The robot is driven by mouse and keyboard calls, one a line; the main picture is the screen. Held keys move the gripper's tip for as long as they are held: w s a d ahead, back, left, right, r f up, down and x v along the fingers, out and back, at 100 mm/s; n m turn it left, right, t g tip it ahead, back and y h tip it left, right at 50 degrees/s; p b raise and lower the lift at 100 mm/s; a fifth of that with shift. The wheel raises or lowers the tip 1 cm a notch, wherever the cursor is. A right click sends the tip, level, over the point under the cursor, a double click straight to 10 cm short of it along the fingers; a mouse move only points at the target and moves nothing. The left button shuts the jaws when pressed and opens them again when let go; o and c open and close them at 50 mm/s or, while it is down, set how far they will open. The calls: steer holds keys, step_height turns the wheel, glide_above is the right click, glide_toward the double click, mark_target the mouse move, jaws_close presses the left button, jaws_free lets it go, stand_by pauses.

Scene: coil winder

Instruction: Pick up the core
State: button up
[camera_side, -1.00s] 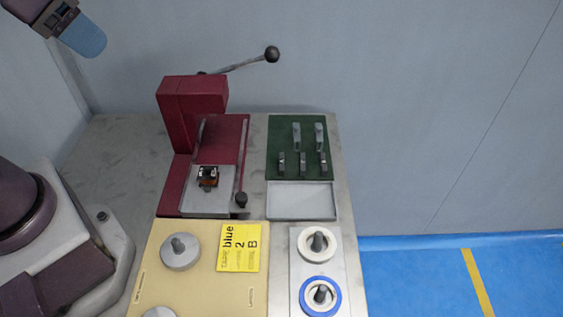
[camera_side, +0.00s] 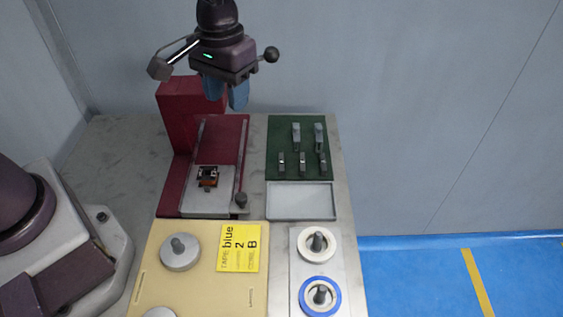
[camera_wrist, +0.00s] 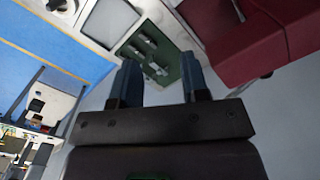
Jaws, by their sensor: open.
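The grey core pieces stand on a green mat (camera_side: 275,143) at the back right of the table. Two taller pieces (camera_side: 296,135) (camera_side: 319,136) are in the back row and several smaller ones (camera_side: 302,161) in the front row. I cannot tell which is core B. My gripper (camera_side: 225,104) is open and empty, with blue fingers pointing down, high over the red machine and left of the mat. In the wrist view my gripper (camera_wrist: 160,68) shows both fingers apart, with the green mat (camera_wrist: 186,72) beyond them.
The red machine (camera_side: 183,115) with its lever knob (camera_side: 271,54) holds a small orange-and-black coil (camera_side: 208,182). A grey tray (camera_side: 300,201) lies before the mat. A yellow card (camera_side: 239,248) reads TAPE blue, 2, CORE B. White and blue tape rolls (camera_side: 307,254) (camera_side: 332,303) sit on posts.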

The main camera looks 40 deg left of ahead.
steer(key=w+d+f+n, duration=0.3)
steer(key=w+f, duration=0.3)
steer(key=f, duration=0.2)
steer(key=n, duration=0.4)
glide_above(282, 161)
steer(key=f, duration=0.7)
steer(key=shift+s+d+f, duration=0.25)
steer(key=shift+s, duration=0.05)
steer(key=shift+w+a+f, duration=0.1)
steer(key=shift+a+f, duration=0.05)
steer(key=shift+f, duration=1.2)
steer(key=shift+w+a+f, duration=0.1)
steer(key=shift+f, duration=1.2)
jaws_close()
